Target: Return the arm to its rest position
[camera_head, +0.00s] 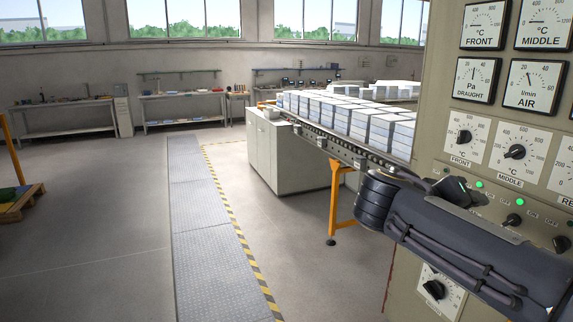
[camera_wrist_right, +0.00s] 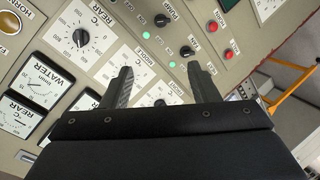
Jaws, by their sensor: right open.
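My right arm comes in from the lower right in the head view, in front of the control panel (camera_head: 440,125). My right gripper (camera_head: 452,190) is near the panel's lower left part, by the FRONT and MIDDLE knobs and the green lamps. In the right wrist view my right gripper (camera_wrist_right: 160,85) is open, with its two dark fingers apart and nothing between them. The panel face (camera_wrist_right: 125,45) lies beyond the fingertips; I cannot tell whether they touch it. My left gripper is not in view.
A conveyor (camera_head: 335,147) with white stacked blocks (camera_head: 370,125) runs behind the panel, on an orange leg (camera_head: 335,200). A pale cabinet (camera_head: 285,155) stands beside it. The floor walkway (camera_head: 205,230) with a yellow-black edge is clear. Workbenches (camera_head: 180,107) line the back wall.

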